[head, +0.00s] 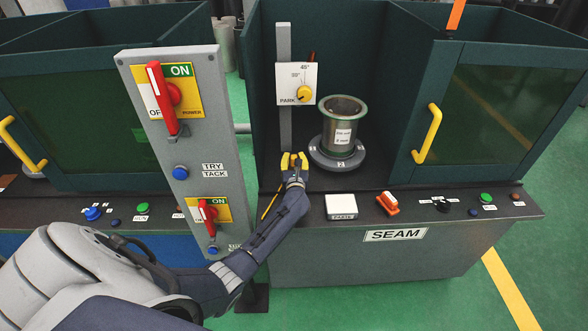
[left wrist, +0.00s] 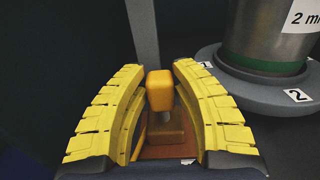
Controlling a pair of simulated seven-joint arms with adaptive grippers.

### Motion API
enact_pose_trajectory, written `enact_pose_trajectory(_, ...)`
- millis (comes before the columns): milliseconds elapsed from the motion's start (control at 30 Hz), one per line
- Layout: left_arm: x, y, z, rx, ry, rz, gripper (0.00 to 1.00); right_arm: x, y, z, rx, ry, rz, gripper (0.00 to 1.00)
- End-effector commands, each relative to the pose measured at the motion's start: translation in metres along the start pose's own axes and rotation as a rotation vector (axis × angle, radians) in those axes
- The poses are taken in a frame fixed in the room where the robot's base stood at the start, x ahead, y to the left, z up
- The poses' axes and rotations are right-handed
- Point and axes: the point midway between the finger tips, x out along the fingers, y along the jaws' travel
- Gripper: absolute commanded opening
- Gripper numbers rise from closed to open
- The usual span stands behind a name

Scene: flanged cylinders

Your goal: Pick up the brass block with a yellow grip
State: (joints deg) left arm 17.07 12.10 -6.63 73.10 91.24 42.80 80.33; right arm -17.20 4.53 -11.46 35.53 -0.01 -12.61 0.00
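The brass block (left wrist: 166,130) stands upright in the left wrist view, with a rounded orange-yellow grip (left wrist: 160,90) on top. My left gripper (left wrist: 156,68) has yellow ribbed fingers, one on each side of the grip, with gaps visible between them and it. The gripper is open and appears not to touch the grip. In the head view my left gripper (head: 294,160) is low in the open SEAM bay, left of the flanged cylinder; the block is mostly hidden there. My right gripper is in neither view.
A flanged metal cylinder (head: 342,125) stands on a round grey base (head: 338,158) close to the right of my left gripper. A grey post (head: 284,90) with a PARK dial (head: 303,93) rises behind. A switch panel (head: 180,150) stands left; a white PARTS box (head: 341,207) sits in front.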

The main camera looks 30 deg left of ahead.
Motion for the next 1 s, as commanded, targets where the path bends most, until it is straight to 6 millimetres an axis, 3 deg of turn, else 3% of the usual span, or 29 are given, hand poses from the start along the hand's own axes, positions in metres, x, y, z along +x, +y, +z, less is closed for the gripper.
enact_pose_trajectory(200,0.0,0.0,0.0,0.0,0.0,0.0,0.0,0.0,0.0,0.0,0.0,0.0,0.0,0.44)
enact_pose_trajectory(667,0.0,0.0,0.003,-0.002,-0.003,0.0,0.0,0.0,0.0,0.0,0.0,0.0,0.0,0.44)
enact_pose_trajectory(1000,0.001,0.0,0.045,-0.005,-0.005,0.001,0.0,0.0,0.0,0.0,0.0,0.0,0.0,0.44)
